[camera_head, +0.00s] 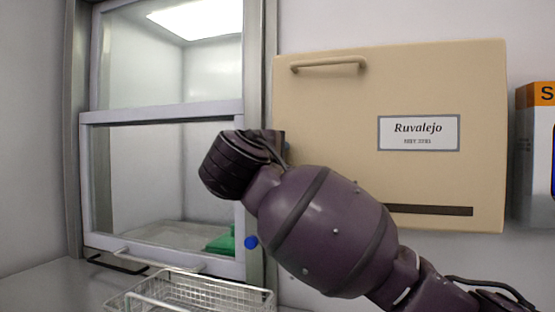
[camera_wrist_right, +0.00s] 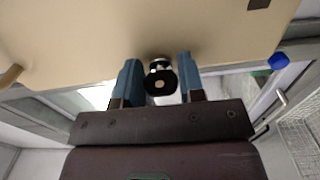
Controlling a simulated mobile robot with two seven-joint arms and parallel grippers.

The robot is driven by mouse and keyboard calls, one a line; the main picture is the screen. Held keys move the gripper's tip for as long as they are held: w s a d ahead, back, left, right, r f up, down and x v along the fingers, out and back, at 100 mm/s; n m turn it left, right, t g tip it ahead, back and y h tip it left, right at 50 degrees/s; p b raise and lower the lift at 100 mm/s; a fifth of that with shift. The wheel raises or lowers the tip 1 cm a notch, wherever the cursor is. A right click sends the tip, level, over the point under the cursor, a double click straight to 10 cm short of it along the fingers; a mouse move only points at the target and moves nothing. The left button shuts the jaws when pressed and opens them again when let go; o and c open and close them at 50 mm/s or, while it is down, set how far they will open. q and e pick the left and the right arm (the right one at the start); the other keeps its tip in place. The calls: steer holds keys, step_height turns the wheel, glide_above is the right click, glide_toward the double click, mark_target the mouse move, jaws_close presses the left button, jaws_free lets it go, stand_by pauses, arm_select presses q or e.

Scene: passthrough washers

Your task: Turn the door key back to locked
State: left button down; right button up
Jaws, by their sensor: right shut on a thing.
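The door key (camera_wrist_right: 160,82) has a dark, rounded bow with a small hole and stands out from a small silver lock (camera_wrist_right: 158,62) near the left edge of the beige door (camera_head: 440,80). My right gripper (camera_wrist_right: 158,76) is shut on the key, with a blue finger on either side of the bow. In the head view my right wrist and forearm cover the key, the lock and most of the gripper. I cannot tell the key's turn for certain. My left gripper is not in view.
Left of the door is a glass-fronted hatch (camera_head: 98,200) with a grey frame and a green object (camera_head: 220,243) inside. A wire basket (camera_head: 200,290) stands below. The door has a handle (camera_head: 328,65). An orange-topped box (camera_head: 535,95) is at right.

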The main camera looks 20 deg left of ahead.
stand_by(0.3)
steer(key=o, duration=0.9)
steer(key=shift+o, duration=0.2)
steer(key=shift+s, duration=0.1)
steer(key=s+b, duration=0.1)
steer(key=s, duration=0.9)
steer(key=shift+s+a, duration=0.2)
steer(key=shift+s, duration=0.15)
